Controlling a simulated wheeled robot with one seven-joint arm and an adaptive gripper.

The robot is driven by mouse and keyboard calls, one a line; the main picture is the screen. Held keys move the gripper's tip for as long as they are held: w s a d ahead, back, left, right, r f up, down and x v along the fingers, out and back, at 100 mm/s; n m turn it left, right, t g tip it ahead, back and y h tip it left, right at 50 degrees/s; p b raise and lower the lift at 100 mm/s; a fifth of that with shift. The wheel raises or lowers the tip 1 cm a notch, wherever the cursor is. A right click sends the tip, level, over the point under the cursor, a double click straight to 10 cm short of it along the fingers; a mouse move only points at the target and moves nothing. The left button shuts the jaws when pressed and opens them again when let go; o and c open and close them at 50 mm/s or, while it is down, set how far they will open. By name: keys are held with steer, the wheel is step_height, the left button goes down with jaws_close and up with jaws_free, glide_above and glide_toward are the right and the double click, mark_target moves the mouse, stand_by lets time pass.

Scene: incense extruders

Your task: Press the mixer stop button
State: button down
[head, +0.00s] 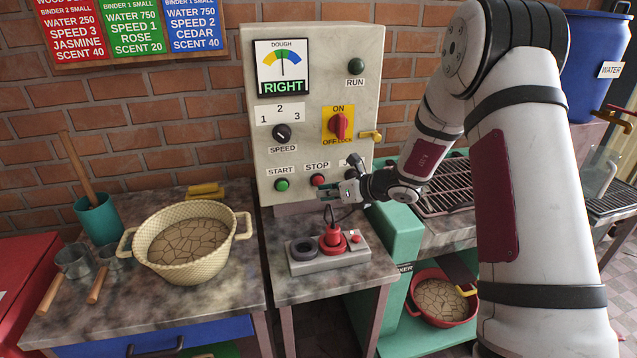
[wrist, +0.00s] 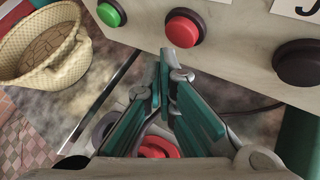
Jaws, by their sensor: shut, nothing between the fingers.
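The red stop button (head: 318,180) is on the lower part of the control panel (head: 300,120), under the STOP label. In the wrist view the stop button (wrist: 183,28) is a red dome in a dark ring, just beyond the fingertips. My gripper (head: 335,191) is shut and empty, slightly right of and below the stop button. In the wrist view my gripper (wrist: 167,62) has its teal fingers together, pointing at the panel below the button. Whether the tips touch the panel cannot be told.
The green start button (head: 282,185) is left of stop, and a dark knob (wrist: 301,64) is to its right. Below is a grey block with a red plug (head: 333,240). A cream basket (head: 190,240) stands on the left table. A red rotary switch (head: 339,126) is higher on the panel.

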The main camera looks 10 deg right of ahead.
steer(key=shift+s+p, duration=0.65)
steer(key=shift+s, duration=1.75)
